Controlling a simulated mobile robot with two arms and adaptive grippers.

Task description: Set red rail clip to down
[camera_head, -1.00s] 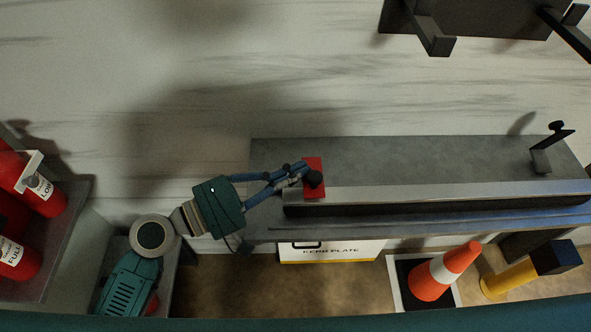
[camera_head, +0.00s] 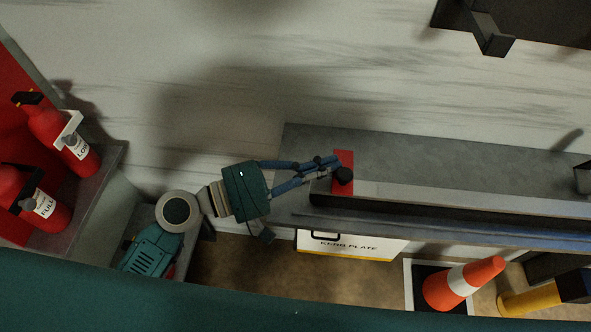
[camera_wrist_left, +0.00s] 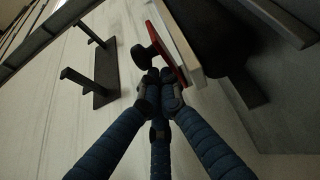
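The red rail clip (camera_head: 343,158) is a red plate at the left end of the dark rail on the grey ledge. A black round knob (camera_head: 345,175) sticks out from it. My left gripper (camera_head: 330,170) is at the clip's left side, its blue fingers drawn together at the tips. In the left wrist view the fingertips (camera_wrist_left: 159,80) meet just below the black knob (camera_wrist_left: 142,57) and close beside the red plate (camera_wrist_left: 168,45). I see nothing held between them. Whether they touch the clip I cannot tell. My right gripper is not in view.
The grey ledge (camera_head: 420,160) and rail (camera_head: 450,210) run right. Red extinguishers (camera_head: 60,135) stand on a left shelf. Below are a Kerb Plate box (camera_head: 350,245), an orange cone (camera_head: 460,285) and a yellow post (camera_head: 535,298). A dark bracket (camera_head: 490,35) is at upper right.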

